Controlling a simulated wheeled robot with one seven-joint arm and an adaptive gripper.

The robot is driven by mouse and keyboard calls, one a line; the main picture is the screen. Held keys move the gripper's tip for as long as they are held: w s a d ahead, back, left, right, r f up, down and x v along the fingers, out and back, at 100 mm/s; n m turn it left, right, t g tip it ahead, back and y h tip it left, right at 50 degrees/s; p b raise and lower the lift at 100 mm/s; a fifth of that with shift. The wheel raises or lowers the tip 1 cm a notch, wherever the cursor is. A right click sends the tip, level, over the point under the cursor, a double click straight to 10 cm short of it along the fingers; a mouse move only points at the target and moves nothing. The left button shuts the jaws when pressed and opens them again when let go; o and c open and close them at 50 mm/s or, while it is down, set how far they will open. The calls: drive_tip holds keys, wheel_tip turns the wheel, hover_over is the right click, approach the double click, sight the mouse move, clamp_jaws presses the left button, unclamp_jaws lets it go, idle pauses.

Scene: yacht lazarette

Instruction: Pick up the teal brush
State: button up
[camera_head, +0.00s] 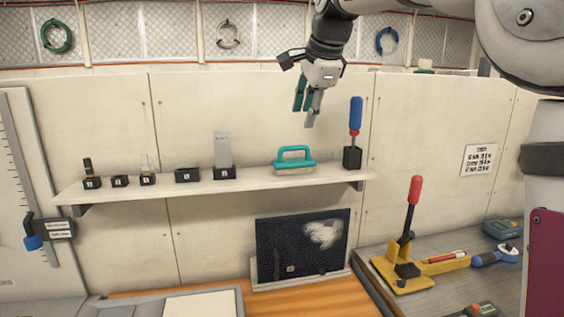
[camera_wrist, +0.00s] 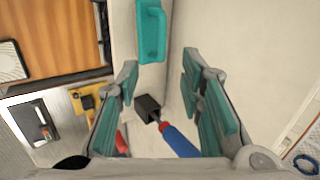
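The teal brush (camera_head: 294,160) has a loop handle and a pale base, and it sits on the wall shelf toward the right. In the wrist view the teal brush (camera_wrist: 152,32) shows at the top centre, on the shelf. My gripper (camera_head: 307,108) is above the brush and a little to its right, pointing down and apart from it. In the wrist view my gripper (camera_wrist: 160,100) has its teal-padded fingers spread wide with nothing held between them.
A blue-handled tool (camera_head: 355,117) stands upright in a black holder (camera_head: 352,158) right of the brush. Several small black holders line the shelf (camera_head: 135,190) to the left. Below are a dark panel (camera_head: 300,245) and a red-handled lever (camera_head: 413,200) on the bench.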

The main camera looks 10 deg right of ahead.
sight(296, 147)
drive_tip(key=x, duration=0.7)
drive_tip(key=shift+p+x, duration=0.75)
drive_tip(key=shift+x, duration=1.85)
drive_tip(key=shift+w+r, duration=0.1)
clamp_jaws()
